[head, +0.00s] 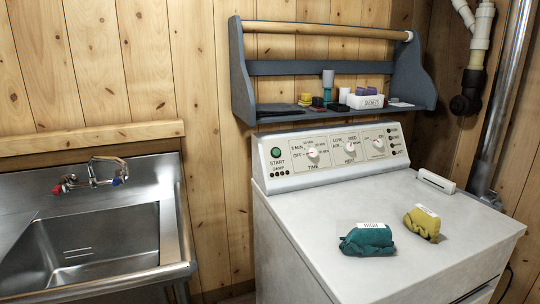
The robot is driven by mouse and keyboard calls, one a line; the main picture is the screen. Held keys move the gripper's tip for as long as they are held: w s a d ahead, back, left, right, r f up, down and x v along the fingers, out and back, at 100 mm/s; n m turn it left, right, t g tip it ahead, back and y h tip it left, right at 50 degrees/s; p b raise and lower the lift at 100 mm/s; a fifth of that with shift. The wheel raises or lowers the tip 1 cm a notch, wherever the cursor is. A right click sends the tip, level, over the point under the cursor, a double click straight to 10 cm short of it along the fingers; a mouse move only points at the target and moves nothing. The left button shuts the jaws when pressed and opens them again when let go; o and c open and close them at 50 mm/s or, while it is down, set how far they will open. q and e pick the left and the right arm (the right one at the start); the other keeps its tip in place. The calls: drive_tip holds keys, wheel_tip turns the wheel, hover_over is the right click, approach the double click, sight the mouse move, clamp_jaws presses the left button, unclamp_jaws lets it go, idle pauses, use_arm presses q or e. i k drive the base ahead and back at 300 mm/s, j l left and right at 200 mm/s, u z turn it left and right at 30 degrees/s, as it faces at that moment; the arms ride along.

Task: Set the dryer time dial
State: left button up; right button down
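The dryer (300,225) is a white machine standing right of centre, with a raised control panel at its back. The time dial (313,152) is a white round knob at the panel's left, with "TIME" printed below it and marks including "OFF" around it. The exact pointer setting is too small to read. A green start button (276,152) is left of it. The heat dial (350,147) and a third dial (378,144) are to its right. Neither of my grippers shows in the head view.
A teal bundle (367,240) labelled "HIGH" and a yellow bundle (423,222) lie on the dryer top, which is otherwise mostly clear. A blue-grey shelf (284,111) with small items hangs above the panel. A steel sink (90,250) is at left; pipes (504,90) run at right.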

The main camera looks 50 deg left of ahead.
sight(312, 153)
drive_tip(key=u, duration=1.2)
